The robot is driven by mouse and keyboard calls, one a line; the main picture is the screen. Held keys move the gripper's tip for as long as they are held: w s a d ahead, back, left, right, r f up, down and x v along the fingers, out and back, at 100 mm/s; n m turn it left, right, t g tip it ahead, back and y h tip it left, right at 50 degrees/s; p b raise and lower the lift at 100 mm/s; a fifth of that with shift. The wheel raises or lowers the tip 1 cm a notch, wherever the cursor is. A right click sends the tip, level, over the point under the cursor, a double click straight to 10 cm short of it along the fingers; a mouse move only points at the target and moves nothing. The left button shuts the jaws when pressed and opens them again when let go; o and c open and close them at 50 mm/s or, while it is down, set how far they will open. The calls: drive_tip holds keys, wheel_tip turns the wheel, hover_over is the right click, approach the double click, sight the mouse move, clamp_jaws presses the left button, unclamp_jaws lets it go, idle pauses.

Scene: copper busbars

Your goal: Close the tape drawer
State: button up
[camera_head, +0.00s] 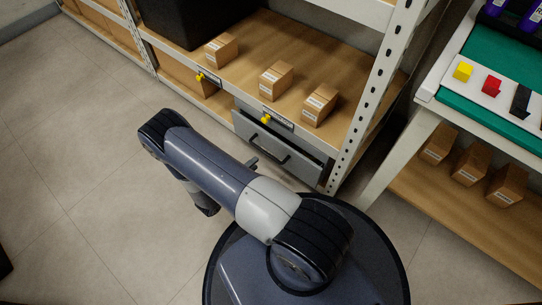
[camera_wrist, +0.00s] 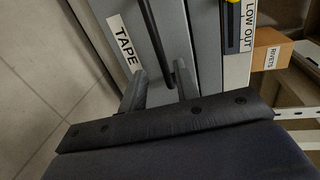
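The tape drawer (camera_head: 296,158) is a grey drawer with a dark bar handle (camera_head: 270,147), under the lower wooden shelf in the head view. Its front seems to stand a little out from the shelf edge, but how far is hard to tell. In the wrist view, its grey front carries a white "TAPE" label (camera_wrist: 125,44), and the handle (camera_wrist: 152,35) runs down towards my fingers. Contact cannot be told. In the head view, the fingertips (camera_head: 253,162) show near the drawer front.
Several small cartons (camera_head: 276,81) and a black bin (camera_head: 200,18) stand on the shelf above. A white perforated post (camera_head: 372,100) rises right of the drawer. A white-framed bench (camera_head: 430,101) stands at right. Open tiled floor (camera_head: 90,150) lies left.

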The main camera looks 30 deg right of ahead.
sight(266, 154)
drive_tip(key=b+x, duration=0.2)
drive_tip(key=x, duration=0.6)
drive_tip(key=shift+w+d, duration=0.1)
drive_tip(key=shift+d, duration=0.25)
drive_tip(key=shift+c, duration=0.4)
clamp_jaws()
